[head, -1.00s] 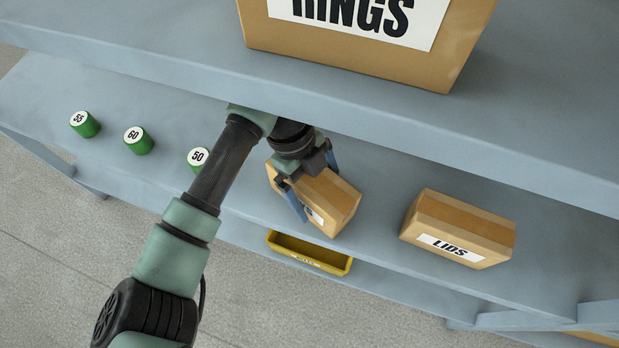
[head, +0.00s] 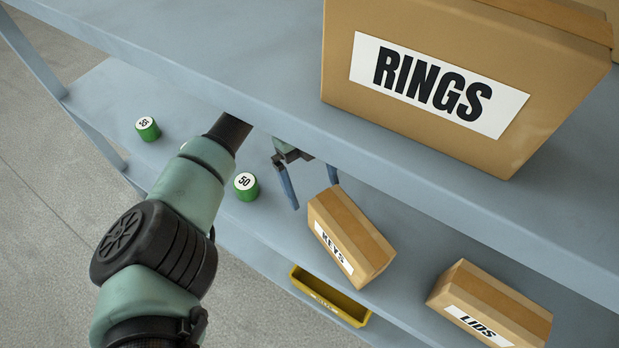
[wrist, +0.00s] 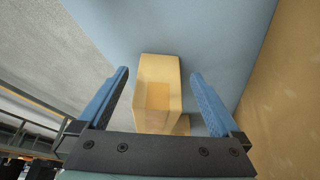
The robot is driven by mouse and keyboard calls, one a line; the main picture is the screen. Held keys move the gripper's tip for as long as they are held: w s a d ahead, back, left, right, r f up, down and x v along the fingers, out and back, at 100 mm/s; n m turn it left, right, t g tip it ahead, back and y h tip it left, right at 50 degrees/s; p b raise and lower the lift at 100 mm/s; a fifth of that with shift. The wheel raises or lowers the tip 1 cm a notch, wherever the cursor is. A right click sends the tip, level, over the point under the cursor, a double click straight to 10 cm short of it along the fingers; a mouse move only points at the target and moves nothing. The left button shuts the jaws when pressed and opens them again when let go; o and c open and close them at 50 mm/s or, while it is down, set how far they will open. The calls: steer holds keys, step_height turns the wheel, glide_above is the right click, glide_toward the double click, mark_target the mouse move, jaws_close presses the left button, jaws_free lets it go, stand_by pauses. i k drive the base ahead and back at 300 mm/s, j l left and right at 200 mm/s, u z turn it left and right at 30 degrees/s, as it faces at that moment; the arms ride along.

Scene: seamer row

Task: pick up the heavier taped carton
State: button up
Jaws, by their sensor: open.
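The KEYS carton (head: 350,232), brown with a lengthwise tape strip and a white label, sits on the lower shelf. The similar taped LIDS carton (head: 488,305) sits to its right. Their weights cannot be told by sight. My gripper (head: 314,196) is open and empty, just up and left of the KEYS carton in the head view, apart from it. In the wrist view a tan carton (wrist: 158,92), probably KEYS, shows between the open fingers (wrist: 160,73), with part of another tan shape at its lower right.
The upper shelf (head: 250,75) overhangs the lower one, hiding part of my arm, and carries a large RINGS carton (head: 440,85). A yellow bin (head: 330,296) sits below.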

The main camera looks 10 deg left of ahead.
mark_target(487, 308)
steer(key=k+j, duration=0.75)
steer(key=j, duration=0.25)
steer(key=k+j, duration=0.4)
steer(key=j, duration=0.05)
